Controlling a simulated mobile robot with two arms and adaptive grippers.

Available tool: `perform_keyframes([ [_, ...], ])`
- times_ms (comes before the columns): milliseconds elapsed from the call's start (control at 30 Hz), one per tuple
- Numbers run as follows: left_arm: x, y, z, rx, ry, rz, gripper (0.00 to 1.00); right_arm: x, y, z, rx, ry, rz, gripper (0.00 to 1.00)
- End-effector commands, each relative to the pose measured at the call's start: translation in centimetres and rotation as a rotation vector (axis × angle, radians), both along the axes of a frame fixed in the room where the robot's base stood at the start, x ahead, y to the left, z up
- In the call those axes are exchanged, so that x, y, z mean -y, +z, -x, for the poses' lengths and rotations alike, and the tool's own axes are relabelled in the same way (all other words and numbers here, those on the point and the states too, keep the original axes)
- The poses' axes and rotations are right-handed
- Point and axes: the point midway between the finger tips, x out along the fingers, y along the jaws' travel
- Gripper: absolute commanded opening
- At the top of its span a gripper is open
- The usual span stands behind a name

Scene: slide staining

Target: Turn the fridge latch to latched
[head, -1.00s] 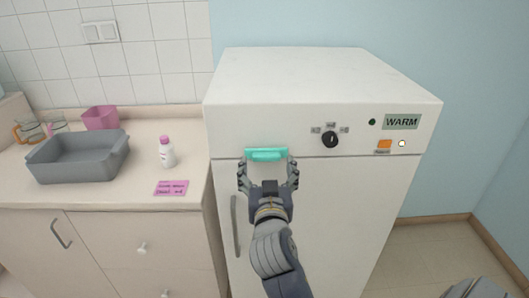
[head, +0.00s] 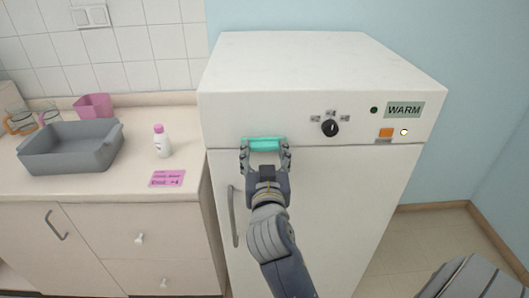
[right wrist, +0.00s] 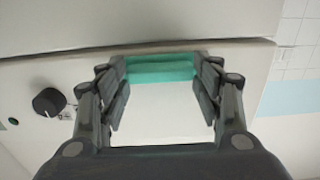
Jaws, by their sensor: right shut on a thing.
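The white fridge (head: 310,215) stands right of the counter, its door shut. Its teal latch (head: 264,144) is a horizontal bar at the top of the door, by the seam under the control panel. My right gripper (head: 265,155) is shut on the latch, one finger at each end. In the right wrist view the teal bar (right wrist: 160,70) lies level between the fingertips (right wrist: 161,80). The fingers partly hide its ends. My left gripper is not in view.
The panel carries a black knob (head: 330,128), an orange switch (head: 386,133) and a WARM sign (head: 405,109). A long door handle (head: 234,215) is left of my arm. A grey basin (head: 70,158), white bottle (head: 162,142) and pink note (head: 167,179) are on the counter.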

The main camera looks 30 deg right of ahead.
Motion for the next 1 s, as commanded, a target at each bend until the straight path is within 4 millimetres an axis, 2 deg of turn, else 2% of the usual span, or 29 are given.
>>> perform_keyframes([
  [367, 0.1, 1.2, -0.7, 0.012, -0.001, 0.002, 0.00, 0.0, 0.1, 0.0, -0.067, 0.001, 0.105, 0.36],
  [1000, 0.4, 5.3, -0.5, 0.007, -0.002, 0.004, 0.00, 0.0, 0.3, 0.0, -0.371, 0.001, 0.604, 0.36],
])
